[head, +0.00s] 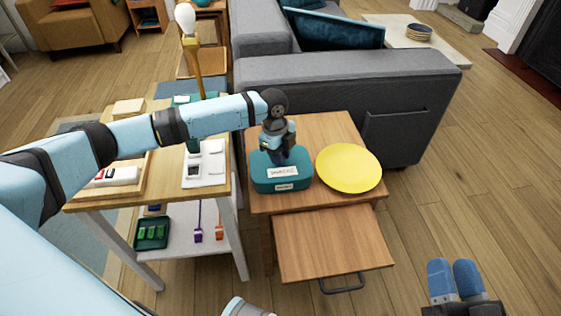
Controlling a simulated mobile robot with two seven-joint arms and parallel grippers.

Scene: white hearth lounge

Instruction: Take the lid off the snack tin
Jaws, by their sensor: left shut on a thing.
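The snack tin (284,185) is a teal box with a white SNACKS label, standing on the wooden side table in the head view. Its teal lid (262,158) sits on top, with no clear gap showing between lid and tin. My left gripper (275,157) reaches down from above and is shut on the lid at its top. The gripper hides the gripped part. My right gripper (455,268) is at the lower right, away from the tin, with its blue fingers together and nothing between them.
A yellow plate (349,168) lies just right of the tin on the side table (321,128). A drawer or pull-out board (330,243) juts out in front. A cluttered wooden cart (217,190) stands left; a grey sofa (335,82) stands behind. The floor at right is clear.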

